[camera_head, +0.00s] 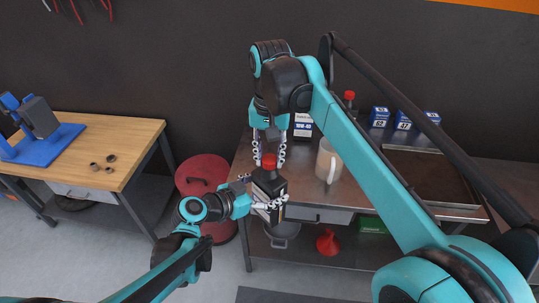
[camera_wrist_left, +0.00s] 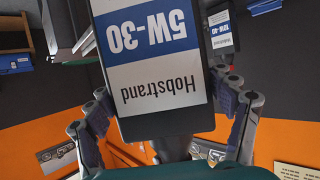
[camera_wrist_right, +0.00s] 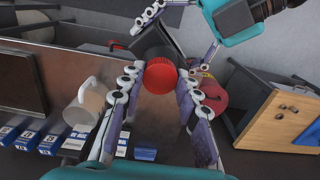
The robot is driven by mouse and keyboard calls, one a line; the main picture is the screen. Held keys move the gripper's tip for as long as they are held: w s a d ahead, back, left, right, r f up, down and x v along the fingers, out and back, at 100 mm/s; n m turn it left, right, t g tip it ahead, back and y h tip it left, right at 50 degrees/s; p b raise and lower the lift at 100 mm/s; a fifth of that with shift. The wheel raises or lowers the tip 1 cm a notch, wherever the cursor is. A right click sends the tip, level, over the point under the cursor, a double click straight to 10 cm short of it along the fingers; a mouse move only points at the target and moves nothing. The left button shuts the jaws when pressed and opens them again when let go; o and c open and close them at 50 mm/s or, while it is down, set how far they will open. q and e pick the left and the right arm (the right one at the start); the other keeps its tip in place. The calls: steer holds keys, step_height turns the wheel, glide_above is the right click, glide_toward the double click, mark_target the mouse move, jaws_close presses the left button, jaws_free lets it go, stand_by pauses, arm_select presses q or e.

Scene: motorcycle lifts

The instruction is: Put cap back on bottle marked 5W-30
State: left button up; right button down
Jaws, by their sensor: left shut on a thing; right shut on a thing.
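The dark bottle (camera_head: 268,184) has a white-and-blue label that reads 5W-30 upside down in the left wrist view (camera_wrist_left: 152,60). My left gripper (camera_head: 270,207) is shut on its body and holds it up at the front edge of the metal bench. The red cap (camera_head: 269,160) is at the bottle's top; it also shows in the right wrist view (camera_wrist_right: 161,76). My right gripper (camera_head: 269,158) points down from above and is shut on the cap, a finger on each side. Whether the cap is seated on the neck cannot be told.
On the metal bench (camera_head: 310,190) stand a translucent jug (camera_head: 328,162), a second bottle with a red cap (camera_head: 349,97), blue-and-white boxes (camera_head: 403,121) and a tray (camera_head: 435,178). A red funnel (camera_head: 327,243) is below. A red drum (camera_head: 203,172) and wooden table (camera_head: 120,135) are left.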

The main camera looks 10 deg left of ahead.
steer(key=c, duration=1.1)
jaws_free()
steer(key=shift+r, duration=2.3)
steer(key=shift+c, duration=0.3)
steer(key=r+n, duration=0.1)
steer(key=n, duration=0.1)
steer(key=r+n, duration=0.1)
steer(key=n, duration=0.1)
steer(key=shift+w+n, duration=0.1)
steer(key=shift+n, duration=0.3)
steer(key=n, duration=0.1)
steer(key=r+n, duration=0.1)
steer(key=n, duration=0.2)
steer(key=shift+r, duration=0.25)
